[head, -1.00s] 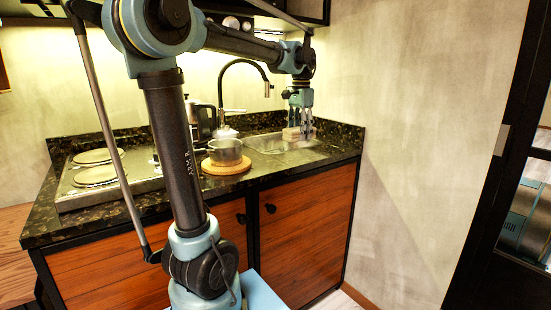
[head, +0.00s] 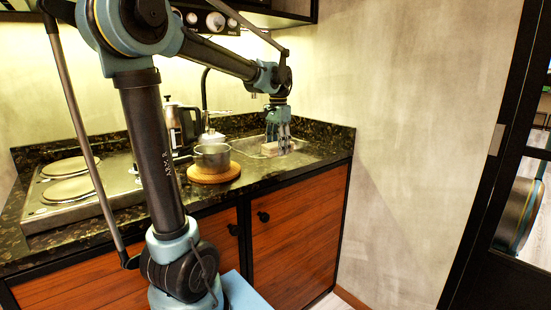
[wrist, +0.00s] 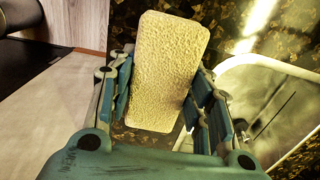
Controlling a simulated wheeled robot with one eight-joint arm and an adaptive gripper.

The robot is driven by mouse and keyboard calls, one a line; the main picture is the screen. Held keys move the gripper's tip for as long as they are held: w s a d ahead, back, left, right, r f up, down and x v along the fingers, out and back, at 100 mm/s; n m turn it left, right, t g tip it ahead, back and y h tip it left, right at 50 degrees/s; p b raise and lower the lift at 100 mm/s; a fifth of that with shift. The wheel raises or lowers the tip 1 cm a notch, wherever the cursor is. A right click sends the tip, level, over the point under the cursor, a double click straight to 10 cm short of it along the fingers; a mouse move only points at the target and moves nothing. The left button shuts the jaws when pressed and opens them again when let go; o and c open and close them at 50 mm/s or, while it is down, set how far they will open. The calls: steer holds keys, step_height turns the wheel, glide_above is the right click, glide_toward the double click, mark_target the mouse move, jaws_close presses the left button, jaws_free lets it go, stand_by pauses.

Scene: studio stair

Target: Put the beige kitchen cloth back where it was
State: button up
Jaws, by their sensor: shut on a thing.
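The beige kitchen cloth (wrist: 168,62) is a textured, rounded rectangular block held between the fingers of my gripper (wrist: 163,90) in the wrist view. In the head view my gripper (head: 278,138) points down at the sink end of the counter, with the cloth (head: 272,149) small and partly covered by the fingers. The cloth is over or at the dark speckled counter (wrist: 130,20), beside the metal sink (wrist: 250,90). I cannot tell whether it touches the counter. The sink basin also shows in the head view (head: 300,158), partly behind the gripper and cloth.
A metal pot (head: 211,157) stands on a round wooden board (head: 214,175) left of the sink. A kettle (head: 183,125) stands behind it. The hob (head: 70,190) is at the left. A bare wall (head: 400,130) closes the right end of the counter.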

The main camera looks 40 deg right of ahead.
mark_target(278, 164)
steer(key=shift+f, duration=2)
steer(key=o, duration=1.3)
steer(key=shift+f, duration=0.1)
step_height(278, 164, up, 12)
steer(key=shift+r, duration=0.15)
